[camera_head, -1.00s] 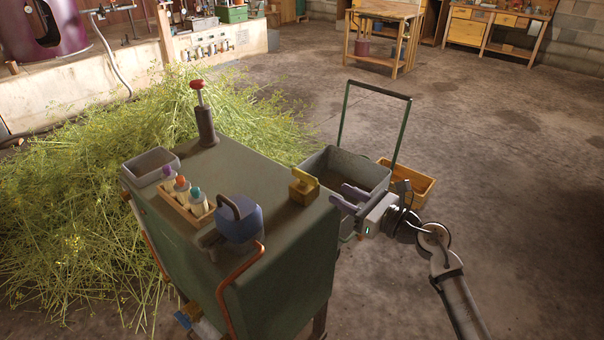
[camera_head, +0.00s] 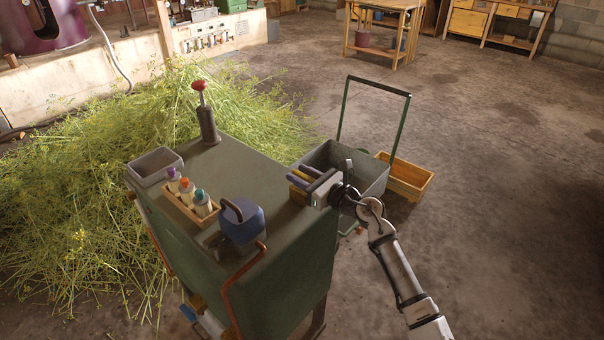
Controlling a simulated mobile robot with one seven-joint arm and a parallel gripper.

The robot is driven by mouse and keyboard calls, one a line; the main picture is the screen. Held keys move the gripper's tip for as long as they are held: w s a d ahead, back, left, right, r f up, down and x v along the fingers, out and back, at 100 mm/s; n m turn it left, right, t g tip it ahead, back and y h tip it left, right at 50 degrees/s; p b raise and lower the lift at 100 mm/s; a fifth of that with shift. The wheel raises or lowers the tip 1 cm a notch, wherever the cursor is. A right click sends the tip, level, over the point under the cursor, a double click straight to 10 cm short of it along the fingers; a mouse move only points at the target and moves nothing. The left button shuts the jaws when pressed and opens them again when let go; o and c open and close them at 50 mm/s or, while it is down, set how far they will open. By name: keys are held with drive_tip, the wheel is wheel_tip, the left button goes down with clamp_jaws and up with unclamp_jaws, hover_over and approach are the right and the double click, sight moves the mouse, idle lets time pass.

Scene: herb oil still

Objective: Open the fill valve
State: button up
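A small brass-yellow valve (camera_head: 297,196) sits at the right edge of the top of a green cabinet (camera_head: 262,170). Its yellow handle shows between the two purple fingers of my gripper (camera_head: 304,177). My gripper reaches in from the right, with one finger on each side of the handle. The fingers look spread about as wide as before; whether they touch the handle I cannot tell. My gripper hides part of the valve. No label shows that names this valve.
A grey cart (camera_head: 372,175) and wooden crate (camera_head: 407,180) stand behind my gripper. Cut herbs heap at left. The floor at right is clear.

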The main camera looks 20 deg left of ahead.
clamp_jaws()
